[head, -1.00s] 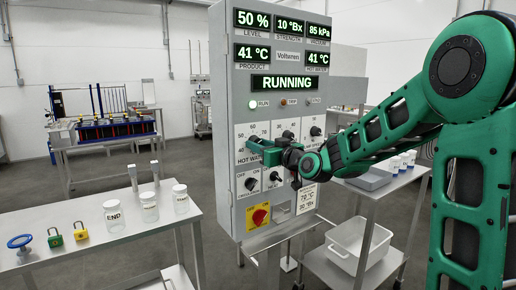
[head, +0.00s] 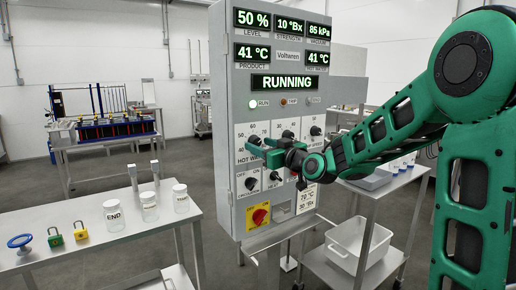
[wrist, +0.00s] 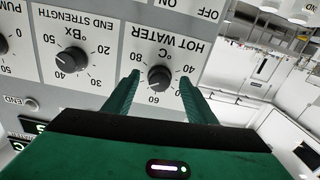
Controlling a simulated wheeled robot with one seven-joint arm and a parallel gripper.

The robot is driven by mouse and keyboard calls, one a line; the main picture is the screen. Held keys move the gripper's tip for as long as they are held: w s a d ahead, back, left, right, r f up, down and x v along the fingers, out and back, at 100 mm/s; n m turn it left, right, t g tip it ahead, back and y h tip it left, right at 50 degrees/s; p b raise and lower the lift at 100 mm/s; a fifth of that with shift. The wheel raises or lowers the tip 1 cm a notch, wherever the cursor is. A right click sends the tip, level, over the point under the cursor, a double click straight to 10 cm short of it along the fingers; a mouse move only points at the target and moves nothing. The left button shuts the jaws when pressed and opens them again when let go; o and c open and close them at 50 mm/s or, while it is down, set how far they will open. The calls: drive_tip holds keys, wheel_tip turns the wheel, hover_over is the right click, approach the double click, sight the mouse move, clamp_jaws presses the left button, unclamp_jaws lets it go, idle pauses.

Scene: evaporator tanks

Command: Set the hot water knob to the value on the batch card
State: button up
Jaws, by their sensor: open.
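The hot water knob (wrist: 160,78) is a round black knob on a white dial plate, upside down in the wrist view. Its scale shows 40, 60 and 80 °C; I cannot read its pointer exactly. My gripper (wrist: 159,80) is open, one green finger on each side of this knob; contact is not clear. In the head view my gripper (head: 264,150) is at the hot water dial and largely covers it. The batch card (head: 308,196) hangs low on the panel's right side and reads 70 °C and 30 °Bx. The hot water display (head: 317,57) reads 41 °C.
The end strength knob (wrist: 70,60) is beside the hot water knob. An OFF/ON switch (head: 251,184) and a red-yellow main switch (head: 258,214) are below. The panel shows RUNNING (head: 284,83). A table with jars (head: 113,215) stands left, a white bin (head: 357,245) right.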

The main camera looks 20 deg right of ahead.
drive_tip(key=v, duration=0.9)
drive_tip(key=shift+s, duration=0.2)
drive_tip(key=shift+f, duration=0.1)
drive_tip(key=s+d+f+m+g+h, duration=0.25)
drive_tip(key=s+d+f+g, duration=0.25)
drive_tip(key=s+f, duration=0.3)
drive_tip(key=s+d+f+m+g+h, duration=0.25)
drive_tip(key=s+d+f+g, duration=0.25)
drive_tip(key=s+f, duration=0.4)
drive_tip(key=s+d+f+m+g, duration=0.2)
drive_tip(key=s+m+g, duration=0.1)
drive_tip(key=s, duration=0.8)
drive_tip(key=s+d+f+m+g, duration=0.2)
drive_tip(key=s+m+g, duration=0.1)
drive_tip(key=s, duration=0.9)
drive_tip(key=shift+g, duration=0.7)
